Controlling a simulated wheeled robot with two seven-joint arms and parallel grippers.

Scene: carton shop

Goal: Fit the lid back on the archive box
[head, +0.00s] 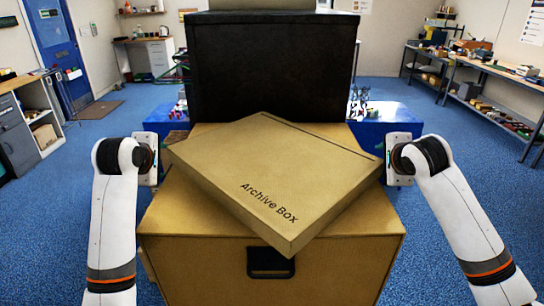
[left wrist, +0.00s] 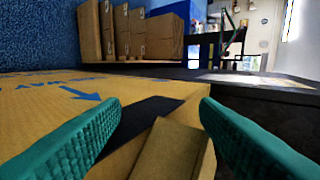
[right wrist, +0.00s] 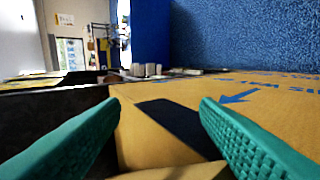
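The brown lid (head: 275,180), printed "Archive Box", lies skewed on top of the brown archive box (head: 200,265), its near corner jutting over the front edge. The box has a black handle opening (head: 271,262) in front. My left gripper (head: 157,162) is at the lid's left corner. In the left wrist view its teal fingers (left wrist: 160,125) are apart, with a brown corner (left wrist: 170,150) between them. My right gripper (head: 389,162) is at the lid's right corner. In the right wrist view its fingers (right wrist: 160,125) are apart, with a brown edge (right wrist: 190,172) low between them. Contact is unclear.
A large black box (head: 272,65) stands directly behind the lid. A blue-covered table (head: 385,122) shows behind on both sides. Shelving (head: 485,85) stands along the right wall and a cabinet (head: 25,130) at the left. Blue floor is free on both sides.

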